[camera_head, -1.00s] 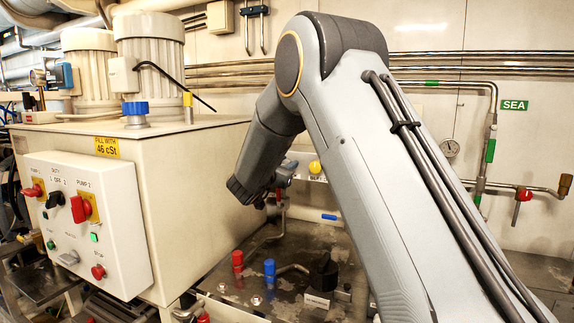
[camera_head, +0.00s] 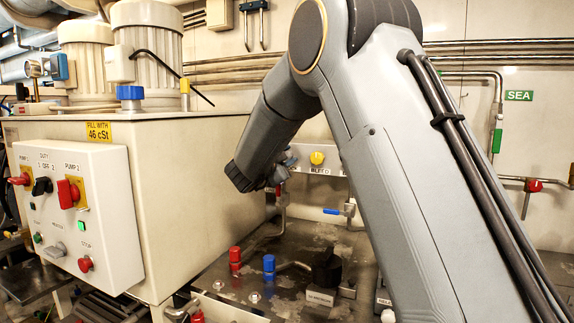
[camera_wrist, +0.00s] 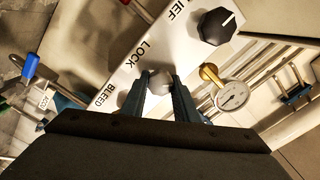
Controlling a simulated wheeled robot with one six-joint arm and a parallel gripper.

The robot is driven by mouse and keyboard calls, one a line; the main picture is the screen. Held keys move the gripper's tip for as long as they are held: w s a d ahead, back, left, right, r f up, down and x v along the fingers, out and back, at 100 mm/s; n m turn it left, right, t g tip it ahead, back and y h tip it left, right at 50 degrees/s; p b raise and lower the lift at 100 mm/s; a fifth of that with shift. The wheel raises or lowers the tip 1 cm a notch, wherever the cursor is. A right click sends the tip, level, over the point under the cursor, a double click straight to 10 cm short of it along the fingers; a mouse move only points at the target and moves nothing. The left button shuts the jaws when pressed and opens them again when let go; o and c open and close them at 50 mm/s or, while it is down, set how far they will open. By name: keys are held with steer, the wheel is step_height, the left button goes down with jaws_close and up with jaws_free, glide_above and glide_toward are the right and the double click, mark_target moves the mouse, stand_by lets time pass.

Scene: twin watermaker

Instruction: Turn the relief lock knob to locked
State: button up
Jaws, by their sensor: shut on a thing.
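In the wrist view a small silver-grey knob (camera_wrist: 160,82) sits on a white panel (camera_wrist: 150,28) beside the printed word LOCK. My gripper (camera_wrist: 160,88) has its two fingers on either side of this knob, shut on it. The fingers partly cover the knob, and I cannot tell which way it points. In the head view my gripper (camera_head: 281,180) is at the left end of the panel strip (camera_head: 335,157), and the knob is hidden behind my wrist.
A black knob (camera_wrist: 215,26) with a white pointer and a pressure gauge (camera_wrist: 232,95) are close to my fingers. In the head view a yellow knob (camera_head: 317,158) is right of my wrist. The large cream tank (camera_head: 190,195) stands close on the left. Red (camera_head: 235,259) and blue (camera_head: 269,265) fittings rise below.

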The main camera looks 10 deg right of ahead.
steer(key=m+b, duration=0.3)
steer(key=b, duration=0.1)
steer(key=m+b, duration=0.1)
steer(key=m, duration=0.1)
steer(key=shift+f+m+b, duration=0.25)
steer(key=shift+m+b, duration=0.05)
steer(key=shift+b, duration=0.1)
steer(key=m+b, duration=0.4)
steer(key=shift+b, duration=0.3)
steer(key=o, duration=1.1)
steer(key=shift+c, duration=0.2)
steer(key=shift+r, duration=0.1)
steer(key=v, duration=0.8)
